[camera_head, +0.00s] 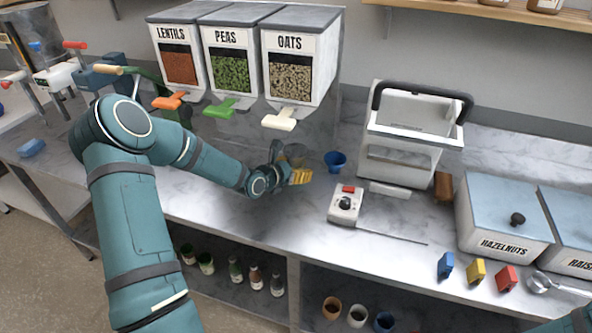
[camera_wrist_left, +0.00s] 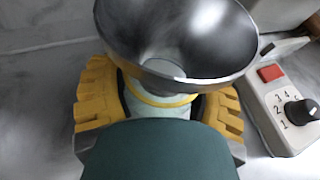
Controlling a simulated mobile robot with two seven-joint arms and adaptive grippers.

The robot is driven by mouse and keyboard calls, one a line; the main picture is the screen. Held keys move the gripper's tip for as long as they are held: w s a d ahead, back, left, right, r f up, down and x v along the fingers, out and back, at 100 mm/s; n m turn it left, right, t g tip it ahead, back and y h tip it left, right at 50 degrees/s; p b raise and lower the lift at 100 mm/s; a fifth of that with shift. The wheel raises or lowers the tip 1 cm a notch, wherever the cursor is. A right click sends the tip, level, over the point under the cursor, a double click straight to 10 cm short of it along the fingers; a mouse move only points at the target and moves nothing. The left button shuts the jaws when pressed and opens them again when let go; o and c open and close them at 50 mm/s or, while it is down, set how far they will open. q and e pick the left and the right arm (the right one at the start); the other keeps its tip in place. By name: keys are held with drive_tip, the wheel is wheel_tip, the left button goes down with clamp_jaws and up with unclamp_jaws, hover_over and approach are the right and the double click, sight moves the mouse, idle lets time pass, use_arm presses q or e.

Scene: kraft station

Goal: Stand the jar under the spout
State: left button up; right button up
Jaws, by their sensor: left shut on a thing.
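My left gripper (camera_head: 299,176) is shut on a pale jar (camera_wrist_left: 158,106) with a yellow ring near its top, between the yellow finger pads in the left wrist view. A grey, wide-mouthed funnel (camera_wrist_left: 180,35) sits over the jar and covers its mouth. In the head view the funnel (camera_head: 295,152) shows dimly behind the gripper, and the jar is mostly hidden. Dispenser spouts in orange (camera_head: 169,101), green (camera_head: 220,108) and white (camera_head: 279,122) stick out above the counter. The gripper is low over the counter, in front of and slightly right of the white spout. My right gripper is out of view.
A blue cup-like piece (camera_head: 335,160) stands right of the gripper. A white control box (camera_head: 345,204) with a dial and red button sits on the counter, before a white machine (camera_head: 402,140). Lidded bins (camera_head: 500,225) and coloured clips (camera_head: 476,271) are at right.

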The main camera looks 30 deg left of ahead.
use_arm(q)
drive_tip(key=shift+r, duration=0.1)
drive_tip(key=o, duration=1.3)
drive_tip(key=shift+o, duration=0.2)
drive_tip(key=shift+s+r, duration=0.1)
drive_tip(key=shift+s, duration=0.1)
drive_tip(key=p+v, duration=0.3)
drive_tip(key=v, duration=0.8)
drive_tip(key=shift+s, duration=0.3)
